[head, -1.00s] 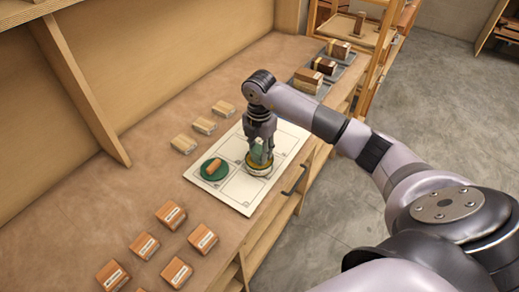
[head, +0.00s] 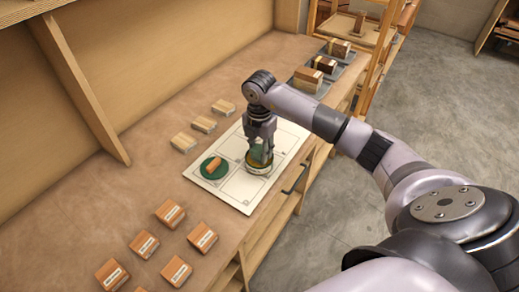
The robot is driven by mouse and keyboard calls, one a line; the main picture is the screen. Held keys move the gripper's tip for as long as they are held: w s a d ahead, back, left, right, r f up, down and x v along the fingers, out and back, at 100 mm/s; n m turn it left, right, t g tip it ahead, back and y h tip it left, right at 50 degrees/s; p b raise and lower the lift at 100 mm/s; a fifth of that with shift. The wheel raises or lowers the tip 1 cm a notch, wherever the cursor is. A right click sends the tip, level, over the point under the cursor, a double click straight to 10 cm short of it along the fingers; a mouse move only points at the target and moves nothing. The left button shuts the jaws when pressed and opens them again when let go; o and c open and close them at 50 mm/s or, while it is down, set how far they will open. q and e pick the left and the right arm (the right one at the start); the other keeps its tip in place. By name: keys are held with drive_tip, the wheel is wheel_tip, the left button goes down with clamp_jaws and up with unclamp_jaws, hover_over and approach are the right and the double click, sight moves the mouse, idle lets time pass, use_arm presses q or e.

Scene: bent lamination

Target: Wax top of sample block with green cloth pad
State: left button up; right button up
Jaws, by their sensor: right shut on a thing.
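My right gripper (head: 260,152) points down over a round tin (head: 258,168) with a yellowish label, on the white marked board (head: 235,192). It is shut on a small greenish thing, apparently the green cloth pad, mostly hidden between the fingers and at the tin's mouth. I cannot tell whether it touches what is in the tin. A small orange-brown wooden block (head: 214,163) lies on a round green disc (head: 207,175) on the board's left part. Which block is the sample block is not clear from the view. My left gripper is not in view.
Several labelled reddish blocks (head: 170,213) stand on the bench at the front left. Pale blocks (head: 203,124) lie in a row behind the board. Grey trays with blocks (head: 325,66) sit at the far end. A drawer handle (head: 295,178) sticks out below the edge.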

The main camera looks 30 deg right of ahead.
sight(259, 149)
drive_tip(key=shift+s, duration=0.1)
idle(0.4)
drive_tip(key=shift+r+p, duration=2.6)
drive_tip(key=shift+r, duration=0.9)
